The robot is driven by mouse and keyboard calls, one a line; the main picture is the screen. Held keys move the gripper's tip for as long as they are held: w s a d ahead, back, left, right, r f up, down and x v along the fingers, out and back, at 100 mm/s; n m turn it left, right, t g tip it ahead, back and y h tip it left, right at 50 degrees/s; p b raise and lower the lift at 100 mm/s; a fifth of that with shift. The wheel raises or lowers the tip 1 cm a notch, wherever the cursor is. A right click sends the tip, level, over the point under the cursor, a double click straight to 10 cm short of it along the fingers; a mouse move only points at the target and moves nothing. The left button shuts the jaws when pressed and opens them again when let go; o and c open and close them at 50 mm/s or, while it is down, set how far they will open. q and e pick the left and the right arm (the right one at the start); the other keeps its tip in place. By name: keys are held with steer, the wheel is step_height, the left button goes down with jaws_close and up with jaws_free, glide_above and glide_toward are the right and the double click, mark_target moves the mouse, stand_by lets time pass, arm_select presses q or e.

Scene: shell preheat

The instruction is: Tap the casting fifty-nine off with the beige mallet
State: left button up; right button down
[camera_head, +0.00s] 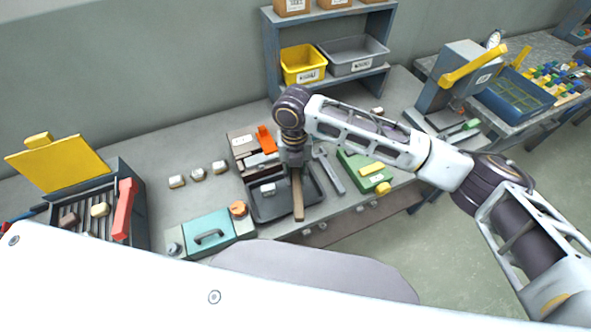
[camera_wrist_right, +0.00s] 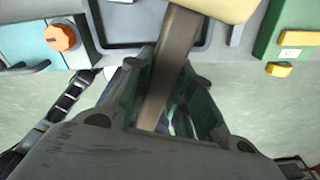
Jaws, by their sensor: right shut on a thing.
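My right gripper (camera_head: 296,163) is shut on the brown handle of the beige mallet (camera_head: 298,201), above the dark tray (camera_head: 262,214). The free handle end points toward the bench's front edge. The mallet's beige head (camera_wrist_right: 212,7) shows at the top edge of the right wrist view; in the head view my arm hides it. A pale block-like casting (camera_head: 268,188) lies in the dark tray. More small pale castings (camera_head: 197,173) stand in a row on the bench to the left. No number is readable, so I cannot tell which is fifty-nine. My left gripper is not in view.
A teal case (camera_head: 208,236) with an orange knob sits left of the tray. A green box (camera_head: 361,170) is right of it. At far left is an open box with a yellow lid (camera_head: 58,160) and red handle. A shelf with bins (camera_head: 303,64) stands behind.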

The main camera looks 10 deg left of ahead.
step_height(320, 180, down, 6)
steer(key=b, duration=0.1)
steer(key=shift+s+f+b, duration=0.15)
steer(key=shift+b, duration=0.25)
steer(key=shift+f, duration=0.1)
steer(key=shift+d, duration=0.1)
steer(key=shift+r+p, duration=1.05)
steer(key=shift+r, duration=0.1)
steer(key=shift+r+p, duration=1.55)
steer(key=shift+r, duration=0.25)
steer(key=shift+r+p, duration=0.3)
steer(key=shift+r, duration=2.4)
